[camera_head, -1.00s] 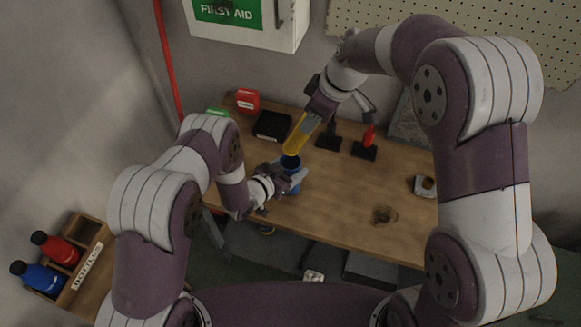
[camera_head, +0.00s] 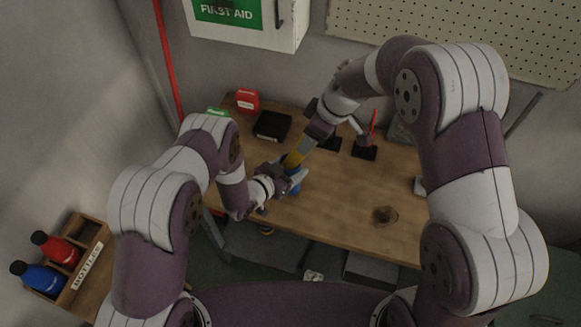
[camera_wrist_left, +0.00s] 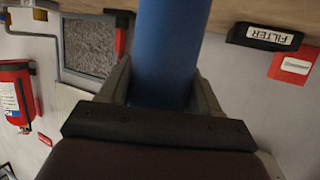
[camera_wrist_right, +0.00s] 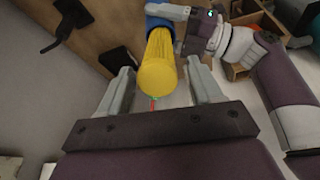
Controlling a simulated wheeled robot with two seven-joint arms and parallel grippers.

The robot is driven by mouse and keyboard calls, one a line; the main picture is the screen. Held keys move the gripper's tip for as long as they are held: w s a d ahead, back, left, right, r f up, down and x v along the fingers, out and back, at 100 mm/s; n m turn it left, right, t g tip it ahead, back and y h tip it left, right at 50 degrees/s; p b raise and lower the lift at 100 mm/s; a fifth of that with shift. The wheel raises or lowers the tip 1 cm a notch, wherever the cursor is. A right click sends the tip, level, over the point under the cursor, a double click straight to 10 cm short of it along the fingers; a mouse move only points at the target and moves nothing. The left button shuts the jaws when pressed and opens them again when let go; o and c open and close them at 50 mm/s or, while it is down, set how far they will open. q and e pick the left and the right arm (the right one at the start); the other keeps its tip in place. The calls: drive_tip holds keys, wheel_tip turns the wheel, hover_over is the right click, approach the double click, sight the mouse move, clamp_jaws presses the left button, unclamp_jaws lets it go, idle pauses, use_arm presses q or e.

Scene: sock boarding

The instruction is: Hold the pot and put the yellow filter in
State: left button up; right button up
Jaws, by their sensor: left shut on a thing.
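My left gripper (camera_head: 288,177) is shut on the blue pot (camera_head: 294,188) near the table's front left; the left wrist view shows the pot (camera_wrist_left: 170,50) between its fingers. The yellow filter (camera_head: 295,158) stands with its lower end at the pot's mouth, and much of its length sticks out. In the right wrist view the filter (camera_wrist_right: 158,65) runs into the blue rim (camera_wrist_right: 158,22). My right gripper (camera_wrist_right: 160,85) is open around the filter's outer end, with a gap on each side. How deep the filter sits is hidden.
The wooden table (camera_head: 335,205) is clear in the middle, with a dark stain (camera_head: 384,215). A black FILTER tray (camera_head: 273,125) and a red box (camera_head: 247,99) lie at the back left. A black stand (camera_head: 364,152) with a red item is right of my right gripper.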

drive_tip(key=v, duration=1.2)
drive_tip(key=shift+s, duration=0.1)
use_arm(q)
drive_tip(key=o, duration=1.2)
